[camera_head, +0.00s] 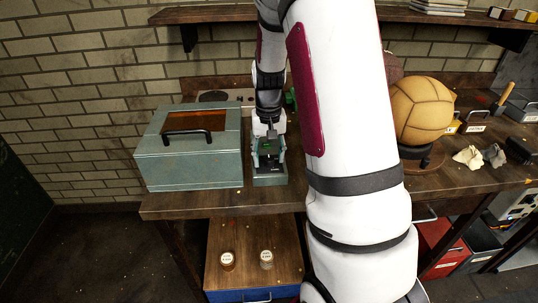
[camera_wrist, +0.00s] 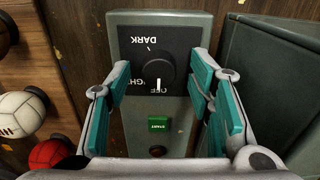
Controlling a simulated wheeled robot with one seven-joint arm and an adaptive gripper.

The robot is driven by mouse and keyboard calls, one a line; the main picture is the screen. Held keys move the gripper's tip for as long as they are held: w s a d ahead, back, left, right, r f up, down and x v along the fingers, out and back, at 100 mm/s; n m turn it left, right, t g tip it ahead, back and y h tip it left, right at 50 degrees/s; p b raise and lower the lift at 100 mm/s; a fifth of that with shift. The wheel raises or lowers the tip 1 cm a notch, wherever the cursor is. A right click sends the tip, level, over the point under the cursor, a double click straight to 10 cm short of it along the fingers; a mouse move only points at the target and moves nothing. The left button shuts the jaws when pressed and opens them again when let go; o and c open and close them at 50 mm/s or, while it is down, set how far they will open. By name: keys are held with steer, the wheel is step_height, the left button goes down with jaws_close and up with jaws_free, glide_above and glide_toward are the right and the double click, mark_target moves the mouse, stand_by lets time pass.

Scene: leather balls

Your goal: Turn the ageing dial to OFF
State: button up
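The ageing dial (camera_wrist: 153,72) is a round black knob on a dark plate at the top of a grey-green control box (camera_wrist: 200,20). Its white pointer line sits at the knob's lower side, near the OFF lettering. DARK is printed above and LIGHT, partly hidden, at lower left; the lettering appears upside down. My gripper (camera_wrist: 163,74) is open, with its teal-padded fingers on either side of the dial; no contact with the knob is visible. In the head view my gripper (camera_head: 268,138) is over the control box (camera_head: 270,180), and the dial cannot be made out.
A green START button (camera_wrist: 157,125) is below the dial. A teal cabinet (camera_head: 188,165) with a dark window and handle stands left of the control box. Several balls show at the wrist view's left, including a red ball (camera_wrist: 48,154). A tan leather ball (camera_head: 422,110) stands right.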

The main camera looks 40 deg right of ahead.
mark_target(269, 158)
steer(key=shift+r, duration=0.1)
step_height(269, 158, up, 12)
stand_by(0.6)
stand_by(0.4)
steer(key=s+a+r+n+t, duration=0.2)
steer(key=s+a+r+n, duration=0.1)
steer(key=s+a+r, duration=0.65)
steer(key=s+a+n+t+p, duration=0.1)
steer(key=s+a+n+t, duration=0.1)
steer(key=s+a, duration=0.8)
steer(key=s+n, duration=0.1)
steer(key=s, duration=0.2)
steer(key=shift+f+n, duration=0.15)
steer(key=shift+n, duration=0.15)
